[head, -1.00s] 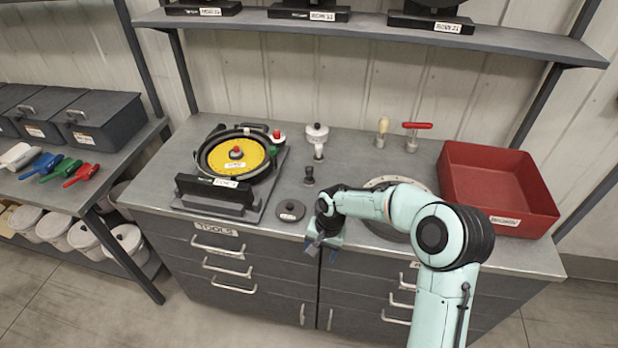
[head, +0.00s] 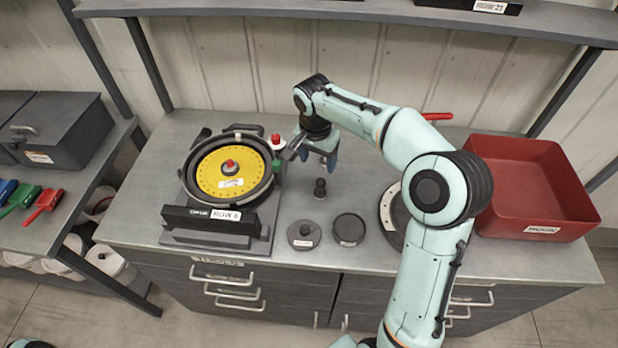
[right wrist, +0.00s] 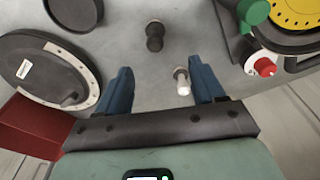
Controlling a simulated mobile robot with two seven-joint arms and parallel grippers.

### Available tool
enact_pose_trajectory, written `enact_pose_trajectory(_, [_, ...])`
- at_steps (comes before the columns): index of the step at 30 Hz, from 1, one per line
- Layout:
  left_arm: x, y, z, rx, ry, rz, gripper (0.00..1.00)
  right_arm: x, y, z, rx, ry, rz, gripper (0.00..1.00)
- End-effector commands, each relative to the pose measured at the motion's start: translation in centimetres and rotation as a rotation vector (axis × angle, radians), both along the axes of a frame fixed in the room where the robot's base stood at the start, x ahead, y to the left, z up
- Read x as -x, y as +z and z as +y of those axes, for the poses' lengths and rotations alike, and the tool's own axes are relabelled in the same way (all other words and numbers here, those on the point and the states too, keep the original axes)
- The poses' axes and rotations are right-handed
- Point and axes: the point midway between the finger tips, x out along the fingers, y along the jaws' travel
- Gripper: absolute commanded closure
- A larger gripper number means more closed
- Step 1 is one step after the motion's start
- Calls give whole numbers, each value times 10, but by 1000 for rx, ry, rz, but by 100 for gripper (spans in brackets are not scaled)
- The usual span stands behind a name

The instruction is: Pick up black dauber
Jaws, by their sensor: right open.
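The black dauber (head: 320,188) is a small dark knobbed piece standing upright on the grey bench, right of the yellow-disc seed meter (head: 233,171). It also shows in the right wrist view (right wrist: 154,35), beyond the fingertips. My right gripper (head: 314,155) is open over the bench, behind the dauber and apart from it. In the right wrist view its blue fingers (right wrist: 161,75) are spread, with a small white-topped piece (right wrist: 183,80) showing between them near one finger. The gripper does not touch the dauber. My left gripper is not seen.
A red bin (head: 535,190) is at right. A large round plate (right wrist: 45,70) lies partly under my arm.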

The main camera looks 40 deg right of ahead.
Motion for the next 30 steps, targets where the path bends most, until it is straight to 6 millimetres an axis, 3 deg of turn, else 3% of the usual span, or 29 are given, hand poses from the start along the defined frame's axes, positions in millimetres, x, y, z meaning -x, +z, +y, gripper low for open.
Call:
enact_pose_trajectory(9, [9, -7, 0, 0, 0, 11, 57, 0, -61, -6, -3, 0, 9, 32])
enact_pose_trajectory(30, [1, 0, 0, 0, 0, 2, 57, -8, -131, -13, -3, 2, 3, 32])
